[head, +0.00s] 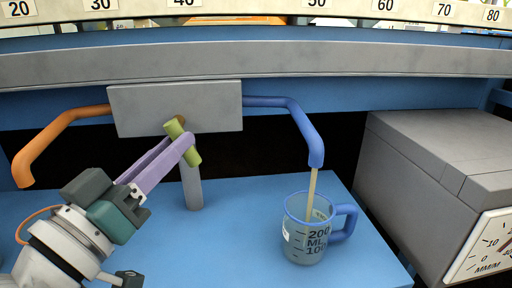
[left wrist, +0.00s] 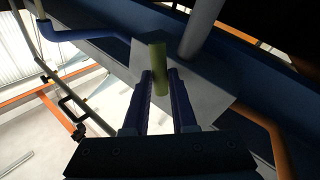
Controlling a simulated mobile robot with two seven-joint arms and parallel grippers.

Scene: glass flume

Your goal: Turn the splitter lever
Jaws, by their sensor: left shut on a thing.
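The splitter lever (head: 190,153) is a short yellow-green bar on the front of a grey splitter box (head: 220,101). My left gripper (head: 187,141) has its purple fingers around the lever, shut on it. The lever leans in the head view, its top to the left. In the left wrist view the lever (left wrist: 159,70) stands between the two fingertips. An orange pipe (head: 52,135) leaves the box on the left and a blue pipe (head: 300,118) on the right. A tan stream runs from the blue pipe into a clear measuring cup (head: 297,243) with a blue handle. My right gripper is not in view.
A blue shelf (head: 250,222) lies under the pipes, bare below the orange pipe's mouth. A grey post (head: 192,187) stands under the box. A large grey block (head: 440,165) with a dial marked MM/M closes off the right. A numbered scale runs along the top.

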